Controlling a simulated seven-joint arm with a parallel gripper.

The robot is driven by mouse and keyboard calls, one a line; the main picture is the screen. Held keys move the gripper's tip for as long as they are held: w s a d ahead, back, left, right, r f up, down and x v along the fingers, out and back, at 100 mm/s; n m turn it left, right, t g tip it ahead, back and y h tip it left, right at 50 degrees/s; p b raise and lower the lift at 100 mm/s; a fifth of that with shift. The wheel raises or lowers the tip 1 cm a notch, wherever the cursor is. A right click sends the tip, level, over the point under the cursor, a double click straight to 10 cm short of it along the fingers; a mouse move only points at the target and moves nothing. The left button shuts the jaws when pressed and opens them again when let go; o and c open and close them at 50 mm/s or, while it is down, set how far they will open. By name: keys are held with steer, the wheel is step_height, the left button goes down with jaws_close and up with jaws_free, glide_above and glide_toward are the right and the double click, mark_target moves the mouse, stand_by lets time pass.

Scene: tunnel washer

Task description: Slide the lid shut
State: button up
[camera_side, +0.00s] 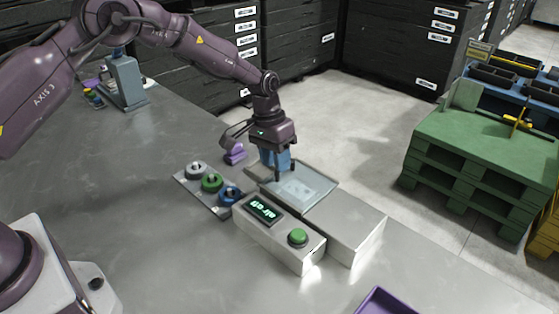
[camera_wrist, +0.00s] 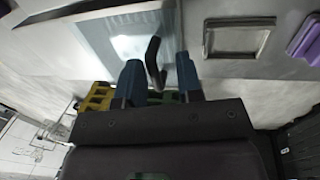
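The lid is a pale, see-through panel (camera_side: 302,188) beside the white washer box, partly under my gripper in the side view. In the wrist view the glassy panel (camera_wrist: 128,45) fills the upper left. A dark curved handle (camera_wrist: 154,62) stands up near its edge. My gripper (camera_side: 277,168) is low over the panel's far left end, pointing down. In the wrist view its two blue fingertips (camera_wrist: 158,78) are apart, with the handle between them and gaps on both sides. Contact with the handle cannot be told.
The white box (camera_side: 278,240) carries a lit display (camera_side: 263,208) and a green button (camera_side: 298,237). A plain metal block (camera_side: 350,222) adjoins the panel at right. A plate with grey, green and blue knobs (camera_side: 212,183) lies left. A purple piece (camera_side: 235,153) and a purple tray (camera_side: 384,301) are nearby.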

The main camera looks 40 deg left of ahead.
steer(key=shift+d, duration=0.15)
steer(key=shift+r, duration=0.1)
steer(key=shift+r, duration=0.35)
step_height(320, 180, up, 12)
steer(key=a, duration=0.2)
steer(key=shift+a, duration=0.3)
steer(key=shift+f, duration=0.1)
steer(key=s+a+r+t+y, duration=0.1)
steer(key=s+r, duration=0.5)
steer(key=s, duration=0.9)
steer(key=s+a+r+t+y, duration=0.1)
steer(key=s+r+t, duration=0.3)
steer(key=s, duration=1.2)
step_height(320, 180, up, 3)
steer(key=shift+s+a+f+t, duration=0.15)
steer(key=shift+s+a+t, duration=0.05)
steer(key=shift+s+t, duration=0.1)
